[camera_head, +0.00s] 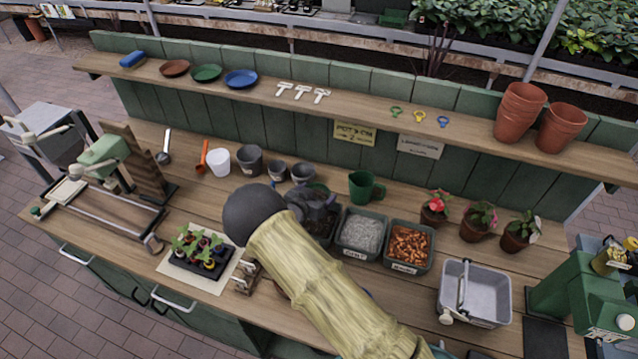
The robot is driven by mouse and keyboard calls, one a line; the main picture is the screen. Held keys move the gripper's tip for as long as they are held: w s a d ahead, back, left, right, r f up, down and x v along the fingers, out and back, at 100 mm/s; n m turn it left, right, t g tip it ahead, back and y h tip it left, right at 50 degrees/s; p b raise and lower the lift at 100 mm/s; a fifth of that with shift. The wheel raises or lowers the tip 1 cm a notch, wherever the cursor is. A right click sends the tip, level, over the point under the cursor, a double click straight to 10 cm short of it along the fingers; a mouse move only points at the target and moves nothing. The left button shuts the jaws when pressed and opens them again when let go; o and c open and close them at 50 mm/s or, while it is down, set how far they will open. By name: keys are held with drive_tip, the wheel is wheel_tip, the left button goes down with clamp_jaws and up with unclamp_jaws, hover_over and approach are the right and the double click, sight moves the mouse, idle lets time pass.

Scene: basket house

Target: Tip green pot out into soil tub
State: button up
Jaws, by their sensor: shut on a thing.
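My gripper (316,203) is dark grey and shows at the middle of the bench, beyond the end of my arm. It is shut on the green pot (318,187), of which only a small green edge shows behind the fingers. The pot's tilt and contents are hidden. The soil tub (324,243), a dark tub with dark soil, is just below the gripper in the picture and partly covered by it. It stands at the left end of a row of tubs.
A grit tub (345,244) and a bark tub (391,262) stand right of the soil tub. A green mug (362,187) stands behind them. Grey pots (249,160) and a white cup (219,162) stand back left. A seedling tray (200,262) is front left, flowerpots (474,227) right.

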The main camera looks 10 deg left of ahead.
drive_tip(key=shift+w, duration=0.2)
drive_tip(key=shift+r, duration=0.1)
drive_tip(key=shift+s, duration=0.1)
drive_tip(key=shift+m, duration=0.3)
